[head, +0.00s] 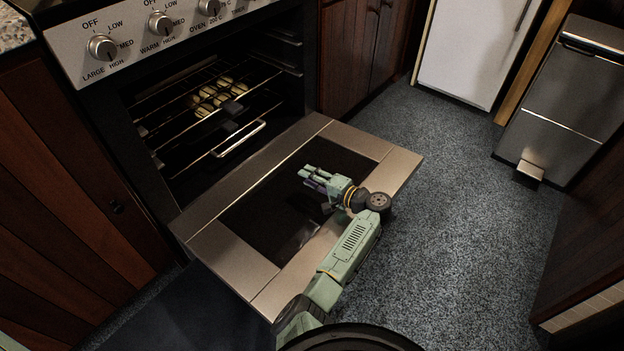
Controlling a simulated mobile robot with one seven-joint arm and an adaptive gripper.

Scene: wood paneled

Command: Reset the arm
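My gripper (314,178) is above the open oven door (402,168), with its fingers pointing left toward the oven. The fingers lie close together in this view, and I cannot tell whether they are open or shut. No held object shows at the fingertips. My pale green arm reaches up from the bottom of the picture and bends at the wrist over the door.
The oven (140,100) stands open, with several round pale items (216,92) on a tray on its rack. Control knobs (103,47) run along its front. A metal bin (565,110) and a white fridge (470,45) stand at the back right. Grey floor (450,230) is clear to the right.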

